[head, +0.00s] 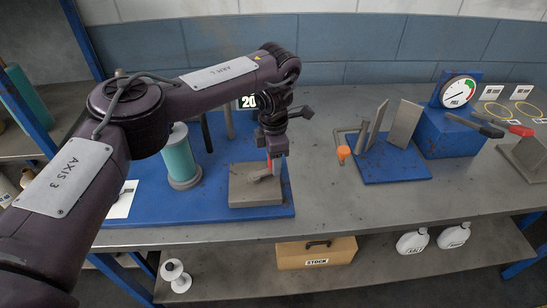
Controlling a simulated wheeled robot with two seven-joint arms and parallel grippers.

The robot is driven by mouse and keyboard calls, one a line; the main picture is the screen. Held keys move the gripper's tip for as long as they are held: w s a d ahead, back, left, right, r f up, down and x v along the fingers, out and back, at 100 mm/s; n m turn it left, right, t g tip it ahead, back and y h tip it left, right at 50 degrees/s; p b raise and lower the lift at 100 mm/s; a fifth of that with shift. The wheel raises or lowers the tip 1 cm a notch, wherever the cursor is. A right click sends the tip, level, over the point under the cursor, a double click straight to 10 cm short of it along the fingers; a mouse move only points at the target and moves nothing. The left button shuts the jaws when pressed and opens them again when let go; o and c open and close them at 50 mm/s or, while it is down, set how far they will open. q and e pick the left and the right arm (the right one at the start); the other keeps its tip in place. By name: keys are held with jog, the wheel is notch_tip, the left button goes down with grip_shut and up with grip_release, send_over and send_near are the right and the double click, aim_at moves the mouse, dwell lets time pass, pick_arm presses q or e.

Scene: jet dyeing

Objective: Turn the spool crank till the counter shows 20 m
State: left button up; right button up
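The counter (248,102) shows the digits 20 and is partly covered by my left arm. The teal spool (180,158) stands upright on a blue base plate (150,221). My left gripper (273,166) points down over a grey block (256,196) at the plate's right side. A short grey handle-like piece (261,174) lies on the block, right at the fingertips; it may be the spool crank. A little red shows between the fingers. Whether the fingers are closed on the piece is too small to tell. My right gripper is out of view.
To the right, a blue plate (402,173) bears upright grey boards and an orange-tipped rod (343,153). A blue stand with a dial gauge (458,92) is further right. Bare bench lies between the plates. A STOCK box (316,253) and white jugs (411,242) sit on the shelf below.

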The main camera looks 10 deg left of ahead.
pick_arm(q)
notch_tip(320, 180, up, 8)
jog(key=shift+f, duration=0.1)
dwell(0.5)
dwell(0.4)
